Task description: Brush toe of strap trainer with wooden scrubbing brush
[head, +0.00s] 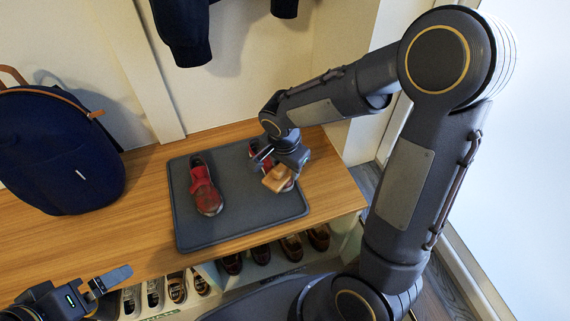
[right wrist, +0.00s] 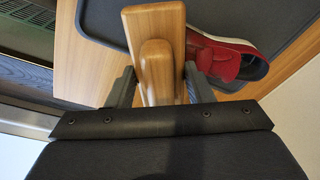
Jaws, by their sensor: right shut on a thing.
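My right gripper (head: 284,164) is shut on the wooden scrubbing brush (head: 277,180), holding it by its raised grip, which shows between the fingers in the right wrist view (right wrist: 155,55). A red strap trainer (head: 288,185) with a pale sole is partly hidden behind the brush and gripper. In the right wrist view a red trainer (right wrist: 225,58) lies just right of the brush. I cannot tell whether the brush touches it. Another red trainer (head: 205,189) stands apart on the left of the mat. My left gripper (head: 109,280) is at the lower left, away from the shoes; its jaw opening is unclear.
The dark grey mat (head: 237,222) lies on a wooden bench (head: 150,238). A navy backpack (head: 58,150) stands at the left. Several shoes fill the cubbies below, including a brown pair (head: 291,248). Dark clothing (head: 183,35) hangs above. The mat between the trainers is clear.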

